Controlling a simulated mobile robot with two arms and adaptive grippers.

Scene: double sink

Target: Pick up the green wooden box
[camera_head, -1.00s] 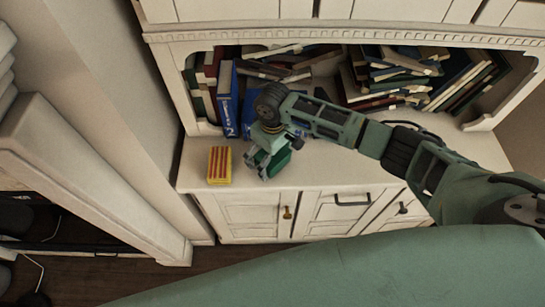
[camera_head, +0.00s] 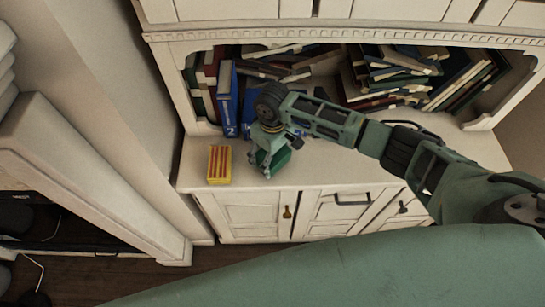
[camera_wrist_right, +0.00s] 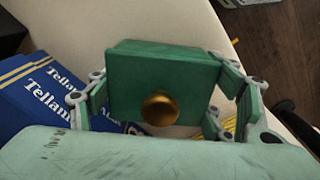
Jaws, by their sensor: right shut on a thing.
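The green wooden box (camera_wrist_right: 135,75) with a round gold knob sits between the fingers of my right gripper (camera_wrist_right: 158,85) in the right wrist view. The fingers are shut on its two sides. In the head view, my right gripper (camera_head: 266,165) is low over the cabinet top, and part of the green box (camera_head: 283,158) shows beside its fingers. The arm and gripper hide the rest of the box. I cannot tell whether it touches the surface. My left gripper is in neither view.
A yellow box with red stripes (camera_head: 219,165) stands just left of my right gripper on the white cabinet top (camera_head: 335,172). Blue books (camera_head: 228,100) stand close behind, also at the left of the wrist view (camera_wrist_right: 40,90). Piled books (camera_head: 395,75) fill the shelf.

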